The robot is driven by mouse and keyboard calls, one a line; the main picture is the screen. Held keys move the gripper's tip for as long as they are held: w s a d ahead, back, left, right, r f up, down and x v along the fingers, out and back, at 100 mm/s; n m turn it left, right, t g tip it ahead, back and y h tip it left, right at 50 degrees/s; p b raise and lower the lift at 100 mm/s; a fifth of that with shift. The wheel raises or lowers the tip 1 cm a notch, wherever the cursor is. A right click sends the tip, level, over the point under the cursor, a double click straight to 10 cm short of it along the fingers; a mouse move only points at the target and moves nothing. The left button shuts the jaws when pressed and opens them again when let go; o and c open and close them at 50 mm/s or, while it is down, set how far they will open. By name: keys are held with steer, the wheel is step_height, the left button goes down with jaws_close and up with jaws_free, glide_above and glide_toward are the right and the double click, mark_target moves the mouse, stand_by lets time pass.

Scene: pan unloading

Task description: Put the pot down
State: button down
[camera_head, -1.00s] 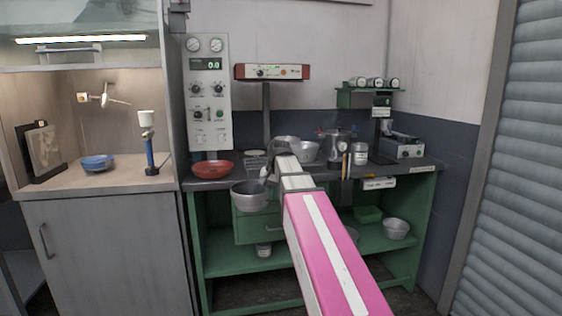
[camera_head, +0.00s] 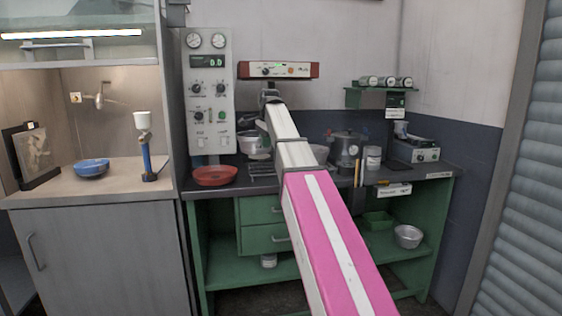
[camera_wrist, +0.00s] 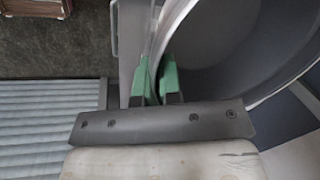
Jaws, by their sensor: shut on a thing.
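The grey metal pot (camera_head: 250,142) is left of my arm's end in the head view, in front of the back wall and over the dark worktop (camera_head: 345,183). Its large round inside (camera_wrist: 250,45) fills the upper right of the wrist view and looks empty where it shows. My gripper (camera_wrist: 157,80) is shut on the pot's rim, with its green fingertips on either side of the wall. In the head view, my arm partly hides the gripper and worktop. I cannot tell how far the pot's base is from the worktop.
A red bowl (camera_head: 214,175) sits left of a wire rack (camera_head: 262,169). Right of my arm stand a partly hidden bowl (camera_head: 320,153), a steel pot (camera_head: 346,153) and a white jar (camera_head: 373,157). A red-ended panel (camera_head: 278,70) hangs above the worktop.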

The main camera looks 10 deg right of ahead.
steer(key=w+d+f, duration=0.1)
steer(key=d, duration=0.1)
steer(key=w+d+f, duration=0.1)
steer(key=d+f, duration=0.1)
steer(key=w+d+f, duration=0.1)
steer(key=d, duration=0.1)
steer(key=shift+w+d+f, duration=0.1)
steer(key=shift+w+f, duration=0.15)
steer(key=shift+w, duration=0.1)
steer(key=shift+s+x, duration=0.2)
steer(key=shift+x, duration=0.75)
steer(key=shift+s+x, duration=0.15)
steer(key=shift+x, duration=0.8)
steer(key=shift+d+f, duration=0.15)
steer(key=c, duration=1.3)
jaws_free()
steer(key=a+v, duration=0.1)
steer(key=v, duration=1.1)
steer(key=shift+d, duration=0.45)
